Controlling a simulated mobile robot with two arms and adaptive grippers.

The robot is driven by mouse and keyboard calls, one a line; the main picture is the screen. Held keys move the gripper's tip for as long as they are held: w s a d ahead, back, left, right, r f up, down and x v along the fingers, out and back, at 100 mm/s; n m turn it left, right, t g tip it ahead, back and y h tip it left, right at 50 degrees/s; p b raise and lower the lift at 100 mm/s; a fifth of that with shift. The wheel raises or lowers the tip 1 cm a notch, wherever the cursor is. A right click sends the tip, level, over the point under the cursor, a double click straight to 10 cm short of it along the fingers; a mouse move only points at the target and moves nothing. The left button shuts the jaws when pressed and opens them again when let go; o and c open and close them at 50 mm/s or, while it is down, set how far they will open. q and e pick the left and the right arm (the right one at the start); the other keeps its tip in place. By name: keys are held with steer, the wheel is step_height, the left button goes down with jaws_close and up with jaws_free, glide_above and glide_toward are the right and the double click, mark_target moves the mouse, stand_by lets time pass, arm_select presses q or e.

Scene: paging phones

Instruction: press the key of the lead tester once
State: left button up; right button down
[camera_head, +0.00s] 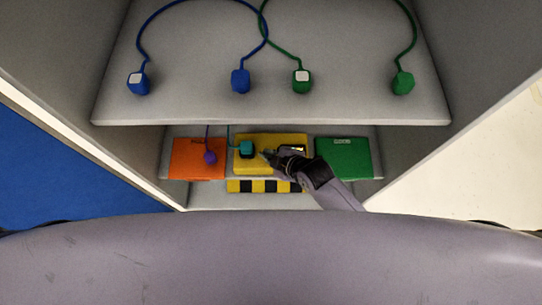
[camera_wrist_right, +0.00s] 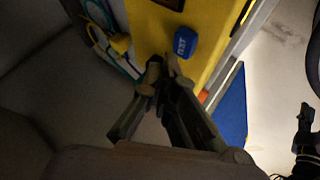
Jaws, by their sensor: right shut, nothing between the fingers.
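The yellow lead tester (camera_head: 245,167) stands in the middle of the lower shelf, with a small dark display on its right part. In the right wrist view the yellow body (camera_wrist_right: 207,25) carries a blue key (camera_wrist_right: 186,42) with white lettering. My right gripper (camera_head: 268,155) is shut and empty, its tips over the tester in the head view. In the wrist view the tips (camera_wrist_right: 164,64) are just beside the key; I cannot tell whether they touch anything. The key is not distinct in the head view.
A teal plug (camera_head: 246,148) is at the tester's left part. A purple plug (camera_head: 210,157) hangs before an orange box (camera_head: 190,168). A green box (camera_head: 347,163) stands to the right. The upper shelf (camera_head: 190,105) holds blue and green leads. A striped strip (camera_head: 240,186) lies below.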

steer(key=shift+f, duration=0.15)
stand_by(0.3)
steer(key=shift+f, duration=0.3)
steer(key=shift+f+b, duration=0.3)
steer(key=shift+f, duration=0.2)
stand_by(0.5)
steer(key=shift+r, duration=0.1)
steer(key=shift+r+p, duration=0.85)
steer(key=shift+p, duration=0.25)
step_height(320, 180, up, 5)
steer(key=p, duration=0.5)
steer(key=shift+r, duration=0.1)
